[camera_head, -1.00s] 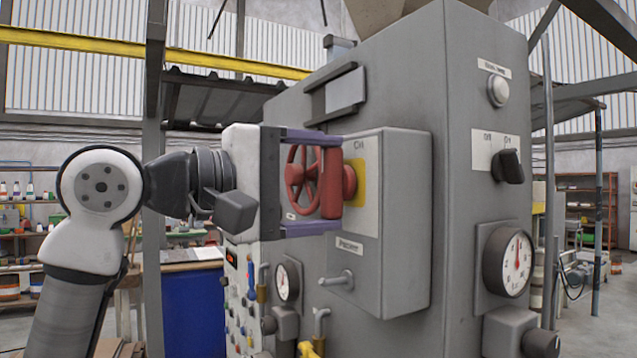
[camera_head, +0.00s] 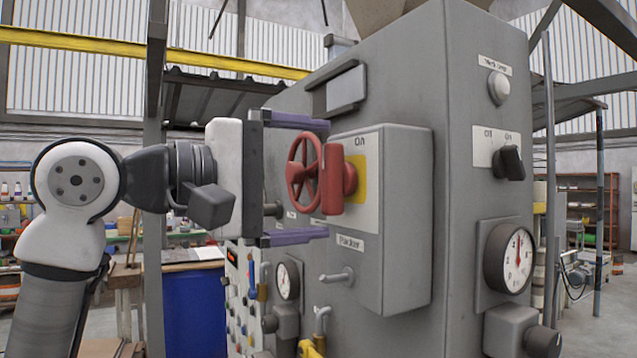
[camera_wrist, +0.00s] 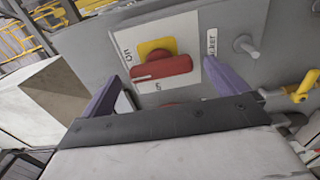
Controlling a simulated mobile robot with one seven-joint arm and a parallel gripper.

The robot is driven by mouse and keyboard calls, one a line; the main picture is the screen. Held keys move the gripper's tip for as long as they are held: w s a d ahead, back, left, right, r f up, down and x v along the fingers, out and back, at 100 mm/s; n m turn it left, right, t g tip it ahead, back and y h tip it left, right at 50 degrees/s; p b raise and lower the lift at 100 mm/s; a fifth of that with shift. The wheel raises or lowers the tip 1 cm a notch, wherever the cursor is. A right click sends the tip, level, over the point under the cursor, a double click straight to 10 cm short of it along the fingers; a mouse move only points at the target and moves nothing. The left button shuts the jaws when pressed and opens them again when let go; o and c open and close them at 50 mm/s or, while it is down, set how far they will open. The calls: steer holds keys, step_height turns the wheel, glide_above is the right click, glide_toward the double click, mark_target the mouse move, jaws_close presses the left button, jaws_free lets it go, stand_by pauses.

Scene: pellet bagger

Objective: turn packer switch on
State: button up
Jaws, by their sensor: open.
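The packer switch is a red handle (camera_head: 333,180) on a yellow plate, mounted on a grey box (camera_head: 408,220) with a "Packer" label below it. The handle stands upright in the head view, with an "On" label above it. In the wrist view the red handle (camera_wrist: 162,68) lies across the picture, with "On" to its left. My gripper (camera_head: 328,180) is open, its purple fingers above and below the handle's height and pulled back to the left. It also shows in the wrist view (camera_wrist: 160,75), with the handle beyond the fingertips and nothing held.
A red handwheel (camera_head: 303,172) sits just left of the handle, close to my fingers. A grey peg (camera_head: 338,276) sticks out below the label. A blue barrel (camera_head: 194,312) stands at left.

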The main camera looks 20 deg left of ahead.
steer(key=b+v, duration=0.2)
steer(key=v, duration=1)
